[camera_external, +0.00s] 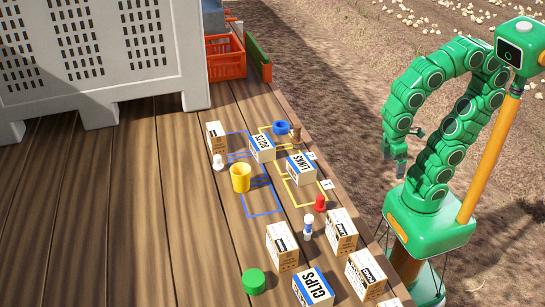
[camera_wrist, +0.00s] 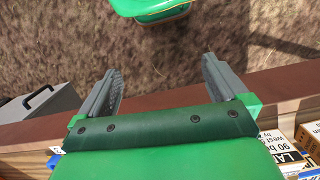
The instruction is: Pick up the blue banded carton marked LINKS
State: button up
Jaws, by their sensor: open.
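The blue banded carton marked LINKS (camera_external: 300,168) stands upright on the wooden deck near its right edge, in the external view. It stands at a yellow outline on the boards. A similar blue banded BOLTS carton (camera_external: 262,148) stands to its left. My gripper (camera_external: 397,166) hangs to the right of the deck, beyond its edge and apart from the LINKS carton. In the wrist view my gripper (camera_wrist: 160,66) is open, with nothing between its fingers. I cannot make out the LINKS carton in the wrist view.
A CLIPS carton (camera_external: 314,288) and several plain cartons stand nearer the camera. A grey crate (camera_external: 100,50) fills the upper left. The left deck is clear.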

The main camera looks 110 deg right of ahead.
jog(key=shift+s+a+f+n, duration=0.1)
jog(key=shift+s+f+n, duration=0.15)
jog(key=shift+s, duration=0.2)
jog(key=shift+s+a+f+n, duration=0.1)
jog(key=shift+s+f+n, duration=0.15)
jog(key=shift+s, duration=0.2)
